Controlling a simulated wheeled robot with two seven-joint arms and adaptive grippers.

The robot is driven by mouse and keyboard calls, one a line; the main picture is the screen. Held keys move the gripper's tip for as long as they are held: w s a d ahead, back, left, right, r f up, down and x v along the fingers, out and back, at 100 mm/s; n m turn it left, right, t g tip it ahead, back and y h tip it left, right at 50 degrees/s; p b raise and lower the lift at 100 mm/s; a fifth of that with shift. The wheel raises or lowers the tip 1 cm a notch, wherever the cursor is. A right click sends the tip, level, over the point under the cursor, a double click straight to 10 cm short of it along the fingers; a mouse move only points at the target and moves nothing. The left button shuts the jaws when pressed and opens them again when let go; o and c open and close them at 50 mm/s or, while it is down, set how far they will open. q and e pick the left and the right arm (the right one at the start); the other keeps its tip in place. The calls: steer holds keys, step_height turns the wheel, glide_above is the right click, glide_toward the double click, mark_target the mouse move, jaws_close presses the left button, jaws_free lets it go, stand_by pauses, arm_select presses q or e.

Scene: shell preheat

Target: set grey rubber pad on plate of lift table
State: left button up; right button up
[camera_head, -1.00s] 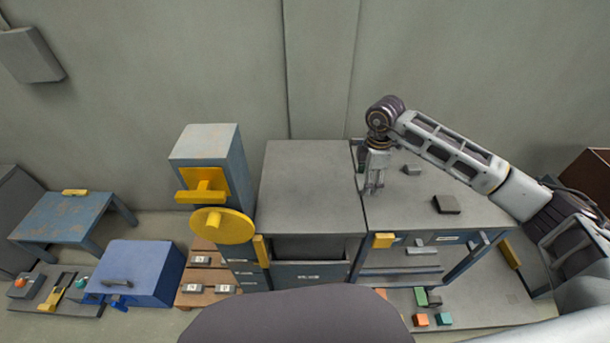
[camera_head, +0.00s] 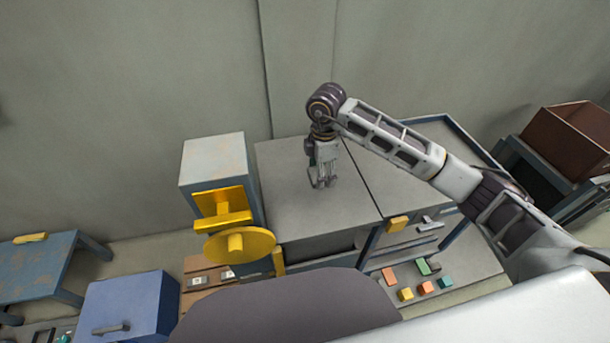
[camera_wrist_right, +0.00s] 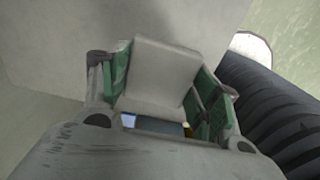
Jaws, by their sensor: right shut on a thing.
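My right gripper (camera_head: 323,181) hangs over the left grey worktop (camera_head: 290,205), coming in from the right on its arm. In the right wrist view its green-lined fingers (camera_wrist_right: 164,78) are shut on a flat, pale grey, square-edged piece, which looks like the grey rubber pad (camera_wrist_right: 168,68). In the head view the held pad is too small to make out clearly. I cannot tell for sure which thing is the lift table or see its plate. My left gripper is not in view.
A blue table (camera_head: 38,265) and a blue box (camera_head: 125,308) are further left. Coloured blocks (camera_head: 405,294) lie on the lower shelf. A brown bin (camera_head: 570,138) stands at far right.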

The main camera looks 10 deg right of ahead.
steer(key=shift+a, duration=0.35)
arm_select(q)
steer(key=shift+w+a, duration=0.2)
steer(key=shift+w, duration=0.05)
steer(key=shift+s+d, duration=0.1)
arm_select(e)
steer(key=shift+f, duration=0.35)
step_height(320, 180, down, 3)
steer(key=shift+f, duration=0.55)
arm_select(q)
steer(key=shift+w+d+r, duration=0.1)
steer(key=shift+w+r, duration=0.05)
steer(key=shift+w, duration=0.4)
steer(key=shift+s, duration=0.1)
